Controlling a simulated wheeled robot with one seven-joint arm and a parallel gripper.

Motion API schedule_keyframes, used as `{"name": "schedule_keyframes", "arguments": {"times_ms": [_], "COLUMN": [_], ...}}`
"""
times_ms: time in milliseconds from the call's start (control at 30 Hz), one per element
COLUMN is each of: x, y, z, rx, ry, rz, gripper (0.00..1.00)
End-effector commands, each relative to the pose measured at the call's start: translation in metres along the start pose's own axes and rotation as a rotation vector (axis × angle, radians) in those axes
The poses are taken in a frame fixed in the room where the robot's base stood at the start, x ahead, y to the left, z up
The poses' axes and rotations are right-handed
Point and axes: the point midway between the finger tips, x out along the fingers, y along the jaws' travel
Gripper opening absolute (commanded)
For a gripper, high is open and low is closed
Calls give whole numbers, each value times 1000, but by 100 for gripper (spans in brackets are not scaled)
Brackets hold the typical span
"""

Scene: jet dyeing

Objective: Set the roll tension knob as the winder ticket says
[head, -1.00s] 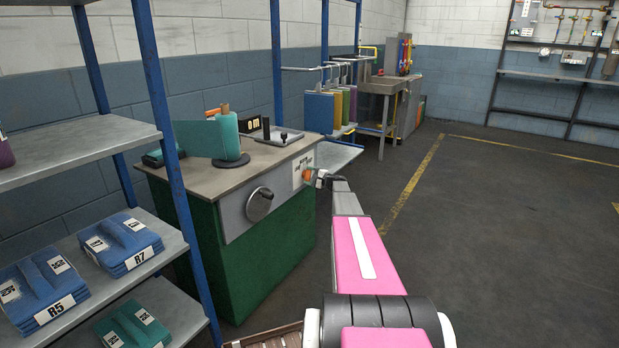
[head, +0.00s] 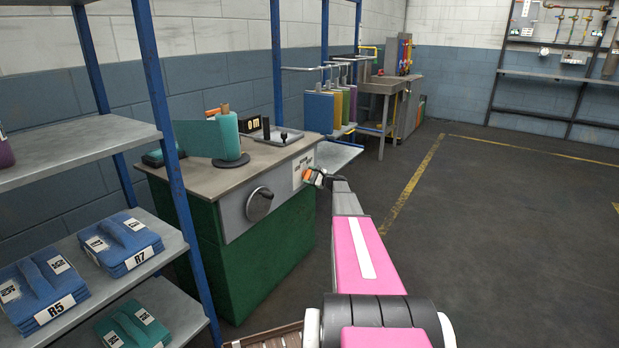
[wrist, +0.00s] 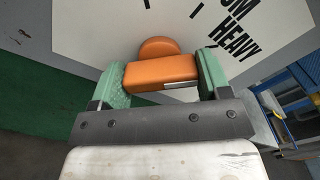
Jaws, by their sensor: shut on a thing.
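The orange roll tension knob (wrist: 160,72) is on a white dial plate on the winder's front panel. Its bar lies between the green fingers of my gripper (wrist: 163,80), which is shut on it. Its round part shows above the bar in the wrist view. Black tick marks and the word HEAVY are on the dial plate (wrist: 105,30); another word is cut off at the top edge. In the head view my gripper (head: 316,178) is at the panel's right end, partly covering the knob. I cannot make out a readable winder ticket.
The green winder cabinet (head: 262,255) carries a grey crank disc (head: 260,204) left of the knob and a teal roll (head: 226,137) on top. A blue-posted shelf (head: 165,245) with labelled packs stands at left. The floor at right is clear.

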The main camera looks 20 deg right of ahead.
Motion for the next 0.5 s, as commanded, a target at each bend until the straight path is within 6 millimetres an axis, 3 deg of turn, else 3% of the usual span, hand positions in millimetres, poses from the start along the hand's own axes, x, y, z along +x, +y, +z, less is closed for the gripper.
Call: {"name": "schedule_keyframes", "arguments": {"times_ms": [233,267,333,500], "x": [-2,-2,-1,-1], "y": [1,1,1,0], "z": [-1,-1,-1,0], "rx": [5,5,4,3], "ry": [2,2,2,1], "rz": [0,0,0,0], "gripper": [47,73,96,96]}}
